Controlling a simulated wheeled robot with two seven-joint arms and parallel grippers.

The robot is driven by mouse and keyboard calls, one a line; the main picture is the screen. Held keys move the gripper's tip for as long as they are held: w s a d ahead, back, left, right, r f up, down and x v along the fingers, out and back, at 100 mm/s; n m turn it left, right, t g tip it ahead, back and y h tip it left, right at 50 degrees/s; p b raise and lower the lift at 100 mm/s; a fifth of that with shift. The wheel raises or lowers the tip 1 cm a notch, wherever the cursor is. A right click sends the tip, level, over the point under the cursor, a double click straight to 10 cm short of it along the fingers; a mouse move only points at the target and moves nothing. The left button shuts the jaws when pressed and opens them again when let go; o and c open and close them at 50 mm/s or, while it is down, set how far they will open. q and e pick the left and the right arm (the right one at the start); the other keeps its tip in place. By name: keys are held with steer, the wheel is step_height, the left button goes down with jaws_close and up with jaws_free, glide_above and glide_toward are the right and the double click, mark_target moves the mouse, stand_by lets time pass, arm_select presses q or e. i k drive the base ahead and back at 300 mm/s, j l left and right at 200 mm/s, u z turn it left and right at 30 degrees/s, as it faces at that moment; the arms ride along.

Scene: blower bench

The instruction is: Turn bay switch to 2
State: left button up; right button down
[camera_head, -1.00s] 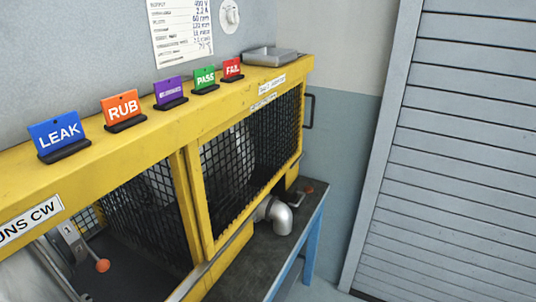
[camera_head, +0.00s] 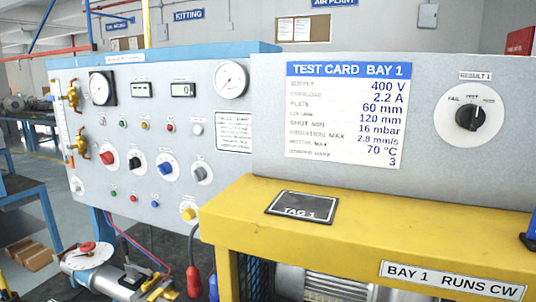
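A grey-blue control panel (camera_head: 100,190) stands at the left and carries several knobs. A red knob (camera_head: 107,159), a black knob (camera_head: 135,163), a blue knob (camera_head: 165,168) and a grey knob (camera_head: 201,173) sit in a row on round white plates. A yellow knob (camera_head: 189,213) is below them. Their labels are too small to read, so I cannot tell which one is the bay switch. A larger black rotary knob (camera_head: 470,117) is at the right, with its pointer roughly upward; its plate's small words are hard to read. Neither gripper is in view.
A yellow frame (camera_head: 370,225) marked BAY 1 RUNS CW juts out in front, with a TAG 1 plate (camera_head: 301,205) on top. A test card (camera_head: 347,115) is behind it. Brass valves (camera_head: 79,150), gauges and hoses are at the left.

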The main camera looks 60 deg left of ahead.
mark_target(199, 173)
steer(key=u, duration=2.5)
